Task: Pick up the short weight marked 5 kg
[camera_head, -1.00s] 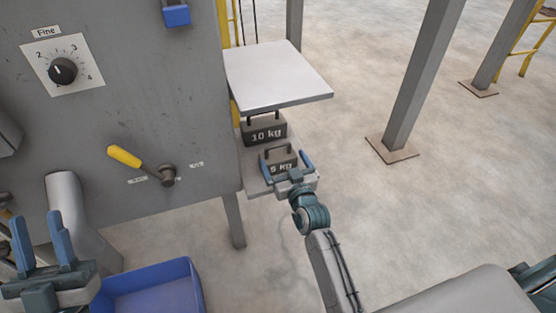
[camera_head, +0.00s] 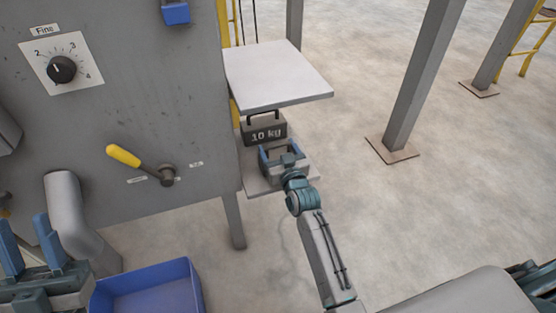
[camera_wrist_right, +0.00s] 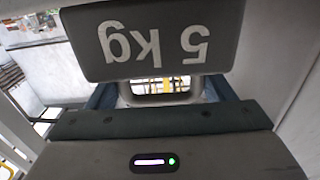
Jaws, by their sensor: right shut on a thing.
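The short grey weight marked 5 kg (camera_wrist_right: 155,42) fills the top of the right wrist view, its label upside down there. Its loop handle (camera_wrist_right: 160,98) lies between the blue fingers of my right gripper (camera_wrist_right: 161,88), which is shut on it. In the head view my right gripper (camera_head: 282,156) is at the lower shelf (camera_head: 258,187) and hides most of this weight; I cannot tell whether it is clear of the shelf. My left gripper (camera_head: 26,245) is open and empty at the lower left.
A dark 10 kg weight (camera_head: 264,133) stands just behind my right gripper. A pale upper plate (camera_head: 277,78) overhangs both. The grey machine panel (camera_head: 120,110) with its yellow lever (camera_head: 125,157) is left. A blue bin (camera_head: 150,287) is below.

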